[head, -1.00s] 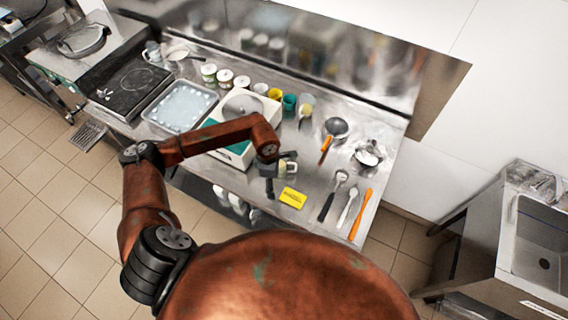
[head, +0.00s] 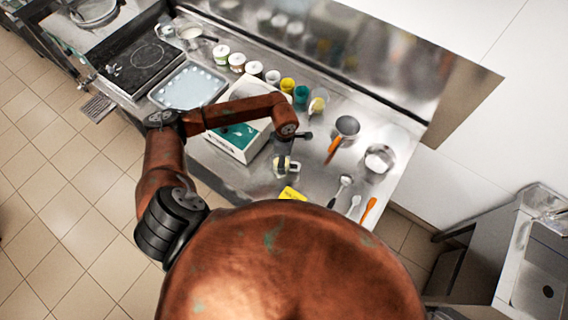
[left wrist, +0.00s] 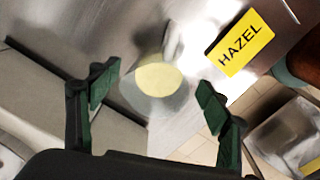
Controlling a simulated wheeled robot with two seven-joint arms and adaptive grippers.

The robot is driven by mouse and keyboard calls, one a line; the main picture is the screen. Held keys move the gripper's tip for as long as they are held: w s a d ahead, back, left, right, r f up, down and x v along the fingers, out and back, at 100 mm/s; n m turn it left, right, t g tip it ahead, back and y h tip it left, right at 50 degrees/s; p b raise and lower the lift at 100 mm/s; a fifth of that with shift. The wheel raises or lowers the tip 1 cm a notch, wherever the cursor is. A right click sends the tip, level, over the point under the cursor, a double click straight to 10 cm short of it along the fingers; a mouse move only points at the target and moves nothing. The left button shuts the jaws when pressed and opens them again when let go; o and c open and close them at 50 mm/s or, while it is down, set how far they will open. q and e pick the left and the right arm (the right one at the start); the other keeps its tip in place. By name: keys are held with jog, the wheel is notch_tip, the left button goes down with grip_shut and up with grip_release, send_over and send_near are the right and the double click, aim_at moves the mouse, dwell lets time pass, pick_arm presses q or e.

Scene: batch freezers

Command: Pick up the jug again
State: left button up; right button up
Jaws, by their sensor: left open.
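The jug (left wrist: 158,78) is clear with pale yellow contents. In the left wrist view it stands on the steel counter between my left gripper's fingertips (left wrist: 153,82), with space on both sides. In the head view my left gripper (head: 284,158) hangs over the jug (head: 292,168) and partly hides it. The left gripper is open; the fingers appear apart from the jug. My right gripper is in no view.
A yellow card reading HAZEL (left wrist: 240,43) lies beside the jug. A white and teal machine (head: 236,142) stands to the left. Tubs, cups, a pan (head: 346,127) and several utensils occupy the counter. A sink (head: 540,270) is at right.

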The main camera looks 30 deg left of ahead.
pick_arm(q)
notch_tip(320, 180, down, 4)
jog(key=shift+r+p, duration=0.15)
jog(key=shift+p, duration=0.65)
jog(key=shift+s+a+f, duration=0.1)
jog(key=shift+f, duration=0.45)
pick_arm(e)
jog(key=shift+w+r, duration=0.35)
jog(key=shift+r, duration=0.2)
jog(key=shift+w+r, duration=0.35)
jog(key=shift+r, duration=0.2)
pick_arm(q)
jog(key=shift+c, duration=0.7)
jog(key=c, duration=1.3)
jog(key=shift+c, duration=0.3)
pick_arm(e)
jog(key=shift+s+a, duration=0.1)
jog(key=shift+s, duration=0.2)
pick_arm(q)
jog(key=shift+r, duration=0.15)
